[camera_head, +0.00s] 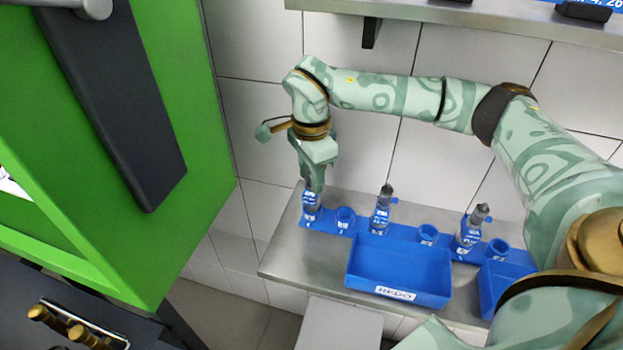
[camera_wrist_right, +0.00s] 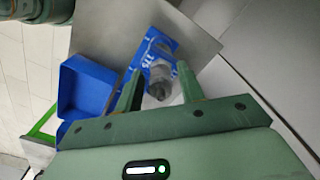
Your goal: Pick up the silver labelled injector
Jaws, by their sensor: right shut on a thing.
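The right gripper (camera_head: 314,187) points down at the leftmost injector (camera_head: 311,205) in the blue holder strip on the steel shelf. The injector stands upright, with a blue labelled lower part; its top is hidden between the fingers. In the right wrist view the gripper (camera_wrist_right: 147,90) is shut on the injector's grey upper part (camera_wrist_right: 160,78), with a finger on each side. Two more injectors stand in the strip, a middle one (camera_head: 381,210) and a right one (camera_head: 471,227). I cannot read which label says silver. My left gripper is not in view.
The blue REDO bin (camera_head: 398,292) stands in front of the strip, with a second blue bin (camera_head: 497,285) to its right. Empty blue cups (camera_head: 345,216) sit between the injectors. A green cabinet (camera_head: 190,110) fills the left, and a wall shelf (camera_head: 450,14) hangs above.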

